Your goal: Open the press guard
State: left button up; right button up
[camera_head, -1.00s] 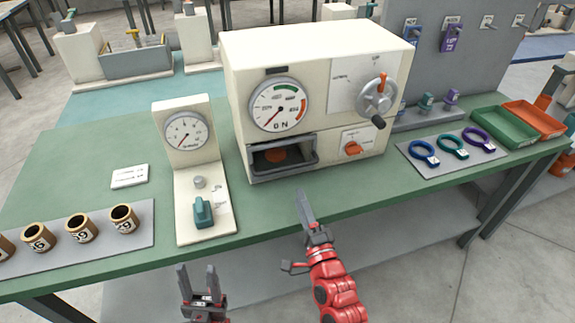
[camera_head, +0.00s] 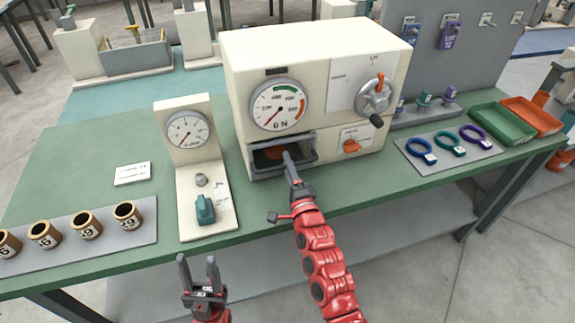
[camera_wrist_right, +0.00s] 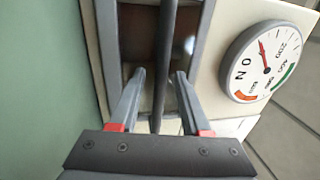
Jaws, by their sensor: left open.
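The press (camera_head: 330,60) is a cream box with a round dial and a low front opening. A grey press guard (camera_head: 313,150) frames that opening, with an orange-brown disc just visible inside. My right gripper (camera_head: 286,157) is at the front of the opening, its fingers pointing inward. In the right wrist view, its fingers (camera_wrist_right: 161,77) are apart, with a dark bar (camera_wrist_right: 167,45) of the guard between them and gaps showing on both sides. My left gripper (camera_head: 196,266) is open and empty in front of the table edge.
A gauge stand (camera_head: 188,130) with a teal knob stands left of the press. Several brown cups (camera_head: 86,227) sit on a mat at the left. Coloured rings (camera_head: 450,143) and trays (camera_head: 503,124) are at the right. The press has a crank (camera_head: 375,97) and an orange knob (camera_head: 350,146).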

grip_shut()
dwell(1.3)
